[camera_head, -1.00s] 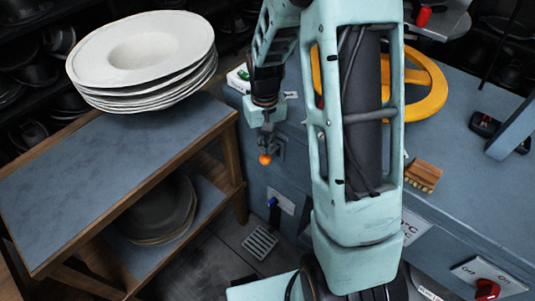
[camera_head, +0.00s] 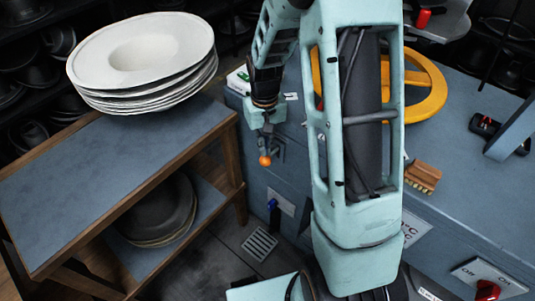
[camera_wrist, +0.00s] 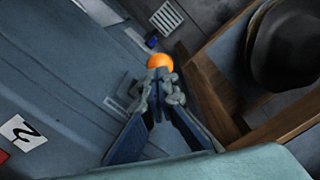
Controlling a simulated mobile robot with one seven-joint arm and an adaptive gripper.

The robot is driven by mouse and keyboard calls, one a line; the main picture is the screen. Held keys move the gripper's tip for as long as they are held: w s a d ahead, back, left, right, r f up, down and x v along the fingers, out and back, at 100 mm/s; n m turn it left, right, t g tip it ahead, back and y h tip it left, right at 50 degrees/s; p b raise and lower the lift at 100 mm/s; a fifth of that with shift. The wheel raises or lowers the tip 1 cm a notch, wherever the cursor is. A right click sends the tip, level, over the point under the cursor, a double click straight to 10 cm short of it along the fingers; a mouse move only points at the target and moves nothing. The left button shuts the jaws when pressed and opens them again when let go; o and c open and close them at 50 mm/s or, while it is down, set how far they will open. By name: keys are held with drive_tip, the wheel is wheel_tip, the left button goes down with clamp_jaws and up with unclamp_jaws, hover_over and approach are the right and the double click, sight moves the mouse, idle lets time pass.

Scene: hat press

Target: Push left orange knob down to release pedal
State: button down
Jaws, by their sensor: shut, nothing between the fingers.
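The orange knob (camera_head: 265,160) is a small round ball on the left front side of the blue-grey press bench (camera_head: 462,165). In the wrist view the orange knob (camera_wrist: 160,63) shows just beyond my fingertips. My gripper (camera_head: 266,145) is over the knob, pointing down, with its fingers shut and nothing between them. In the wrist view my gripper (camera_wrist: 160,80) has its tips against or very close to the knob; whether they touch cannot be told. The knob's lever is mostly hidden behind the fingers. No pedal can be made out.
A wooden shelf cart (camera_head: 75,185) with a stack of white hats (camera_head: 140,55) stands close at left, dark hats (camera_head: 160,215) below. A yellow handwheel (camera_head: 432,90), a brush (camera_head: 423,177) and a red switch (camera_head: 487,290) are at right. A floor drain (camera_head: 260,244) lies below.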

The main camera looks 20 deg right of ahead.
sight(265, 158)
drive_tip(key=shift+f, duration=0.15)
drive_tip(key=shift+f+b, duration=1.8)
drive_tip(key=shift+f, duration=0.65)
drive_tip(key=shift+r, duration=0.15)
wheel_tip(265, 158, up, 8)
drive_tip(key=p, duration=0.6)
